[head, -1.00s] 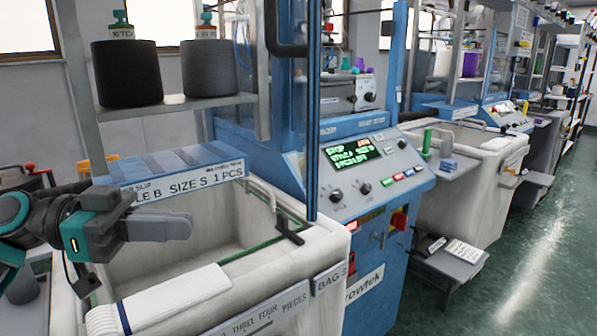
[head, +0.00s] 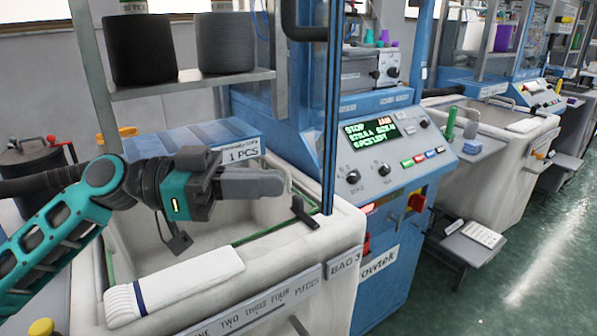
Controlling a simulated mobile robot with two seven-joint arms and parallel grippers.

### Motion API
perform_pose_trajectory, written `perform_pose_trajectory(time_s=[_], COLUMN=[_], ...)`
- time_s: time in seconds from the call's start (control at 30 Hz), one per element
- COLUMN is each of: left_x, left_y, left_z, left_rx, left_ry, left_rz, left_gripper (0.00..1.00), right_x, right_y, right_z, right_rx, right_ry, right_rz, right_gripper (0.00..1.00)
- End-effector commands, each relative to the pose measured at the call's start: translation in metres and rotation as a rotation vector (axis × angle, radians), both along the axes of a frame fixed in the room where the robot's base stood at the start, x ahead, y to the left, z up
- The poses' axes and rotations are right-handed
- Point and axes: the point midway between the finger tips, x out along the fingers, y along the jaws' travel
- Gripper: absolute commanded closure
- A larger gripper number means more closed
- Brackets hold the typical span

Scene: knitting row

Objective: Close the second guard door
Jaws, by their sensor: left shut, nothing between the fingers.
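A clear guard door with a blue edge post (head: 331,110) stands upright at the blue knitting machine, seen nearly edge-on. I cannot tell from here how far it stands open. A black handle (head: 303,213) shows near its lower end, above the bin rim. My left gripper (head: 278,187) is shut and empty. It is over the white bin, just left of the black handle in the picture, with its fingers pointing right. I cannot tell if the fingers touch anything. My right gripper is not in view.
A white bin (head: 345,235) with a folded knitted piece (head: 185,280) on its front rim is below my left arm. The control panel (head: 395,150) is right of the door. Yarn cones (head: 140,50) stand on a shelf above.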

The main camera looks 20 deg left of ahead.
Motion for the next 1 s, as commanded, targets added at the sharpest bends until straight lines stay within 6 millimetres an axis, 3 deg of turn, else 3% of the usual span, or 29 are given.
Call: perform_pose_trajectory(time_s=[0.2,0.4,1.0], left_x=[0.008,0.013,0.015], left_y=[-0.027,-0.041,-0.046], left_z=[0.003,0.002,0.0], left_rx=[0.001,-0.001,0.0], left_ry=[-0.002,-0.001,0.0], left_rz=[-0.002,0.0,0.0], left_gripper=[1.0,1.0,1.0], right_x=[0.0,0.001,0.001], right_y=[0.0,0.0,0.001], right_z=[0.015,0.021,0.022], right_rx=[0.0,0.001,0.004], right_ry=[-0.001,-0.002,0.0], right_rz=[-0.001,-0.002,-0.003], right_gripper=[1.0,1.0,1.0])
